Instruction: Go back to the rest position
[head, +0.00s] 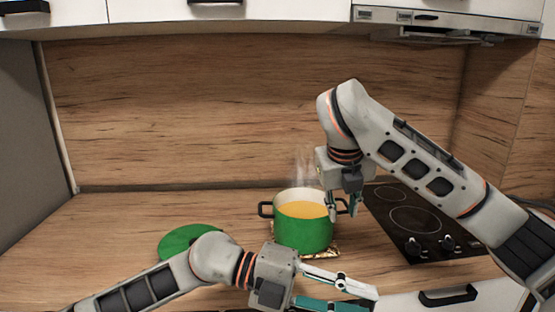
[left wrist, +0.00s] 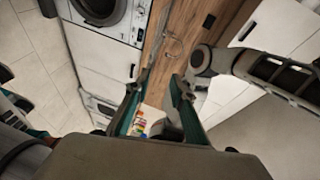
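My right gripper (head: 343,208) points down at the right handle of a green pot (head: 303,233). Its two fingers are apart, one on each side of the handle in the picture; I cannot tell whether they touch it. My left gripper (head: 362,298) is low in front of the pot and points right. Its fingers are spread with nothing between them, as the left wrist view (left wrist: 157,95) also shows. The pot is upright, open, steaming and filled with orange soup (head: 302,210).
The pot stands on a golden trivet (head: 333,253). A green lid (head: 185,240) lies on the wooden counter (head: 110,235) to the left, partly behind my left arm. A black cooktop (head: 413,222) lies to the right. A range hood (head: 450,22) and cabinets hang above.

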